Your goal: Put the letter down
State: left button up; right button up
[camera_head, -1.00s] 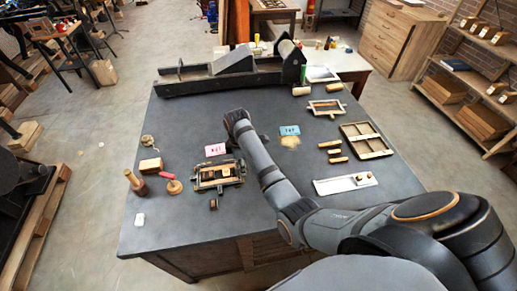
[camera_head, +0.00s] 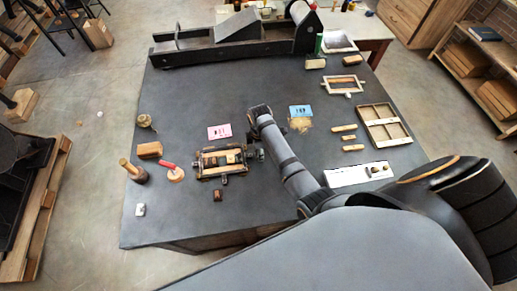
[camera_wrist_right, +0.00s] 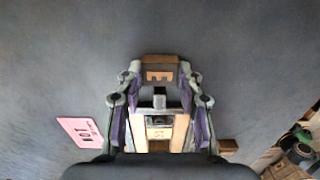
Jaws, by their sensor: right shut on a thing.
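In the head view my right arm comes in from the lower right, and its wrist end (camera_head: 258,110) is above the table, between the pink card (camera_head: 219,132) and the blue card (camera_head: 301,111). The fingertips are hidden there. In the right wrist view my right gripper (camera_wrist_right: 160,82) is shut on a small wooden letter block (camera_wrist_right: 160,74) with a dark mark like an E turned on its side. Below it in that view, between the fingers, show pale wood strips and another marked block (camera_wrist_right: 158,133). The pink card also shows at left (camera_wrist_right: 82,130). My left gripper is out of view.
A dark frame with pale wood pieces (camera_head: 222,161) lies left of my wrist, with a small brown block (camera_head: 217,195) in front. A long press (camera_head: 235,40) spans the back. A wooden tray (camera_head: 384,127) and white plate (camera_head: 358,174) lie right.

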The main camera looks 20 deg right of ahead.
jog(key=o, duration=0.8)
jog(key=shift+s+a, duration=0.15)
jog(key=shift+s, duration=0.2)
jog(key=shift+o, duration=1.3)
jog(key=shift+s+r, duration=0.15)
jog(key=shift+s, duration=0.1)
jog(key=shift+o, duration=0.3)
jog(key=shift+w, duration=0.1)
jog(key=shift+w+r, duration=0.1)
jog(key=shift+r, duration=0.35)
notch_tip(320, 180, up, 6)
jog(key=shift+f+b, duration=0.1)
jog(key=shift+b, duration=0.65)
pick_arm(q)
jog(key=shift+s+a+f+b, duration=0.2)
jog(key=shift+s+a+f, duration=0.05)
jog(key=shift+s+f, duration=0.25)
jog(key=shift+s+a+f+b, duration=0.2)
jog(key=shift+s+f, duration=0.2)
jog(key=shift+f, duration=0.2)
pick_arm(e)
jog(key=shift+s+r, duration=0.2)
jog(key=shift+r, duration=2.5)
